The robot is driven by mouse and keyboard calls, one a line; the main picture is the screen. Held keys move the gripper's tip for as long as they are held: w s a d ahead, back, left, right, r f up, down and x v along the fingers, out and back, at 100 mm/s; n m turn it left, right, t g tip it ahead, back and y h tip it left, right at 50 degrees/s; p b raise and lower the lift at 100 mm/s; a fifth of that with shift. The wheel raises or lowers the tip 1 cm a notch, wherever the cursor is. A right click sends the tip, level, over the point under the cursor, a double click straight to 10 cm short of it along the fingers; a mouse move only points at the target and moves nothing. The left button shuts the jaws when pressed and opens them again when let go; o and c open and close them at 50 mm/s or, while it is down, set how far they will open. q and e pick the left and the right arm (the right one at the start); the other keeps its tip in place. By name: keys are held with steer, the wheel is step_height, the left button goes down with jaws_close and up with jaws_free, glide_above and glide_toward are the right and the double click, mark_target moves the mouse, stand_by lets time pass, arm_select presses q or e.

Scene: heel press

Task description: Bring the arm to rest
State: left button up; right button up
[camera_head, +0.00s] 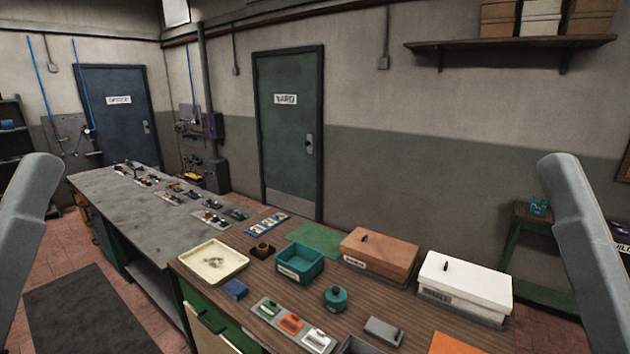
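Grey links of my two arms stand at the left and right edges of the head view, tilted and clear of the wooden workbench (290,243). Neither of my grippers shows in this view, so I cannot see whether they are open, shut or holding anything.
The bench holds a cream tray (232,270), a teal bin (300,264), a brown lidded box (378,253), a white lidded box (464,285) and a teal round container (335,298). A long grey table (110,190) with small parts stands left. Floor shows beyond it.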

arm_select(q)
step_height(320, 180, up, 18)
steer(key=p, duration=1.4)
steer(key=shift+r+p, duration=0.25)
steer(key=shift+p, duration=0.1)
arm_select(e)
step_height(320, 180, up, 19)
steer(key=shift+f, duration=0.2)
arm_select(q)
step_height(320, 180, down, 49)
steer(key=b, duration=4.9)
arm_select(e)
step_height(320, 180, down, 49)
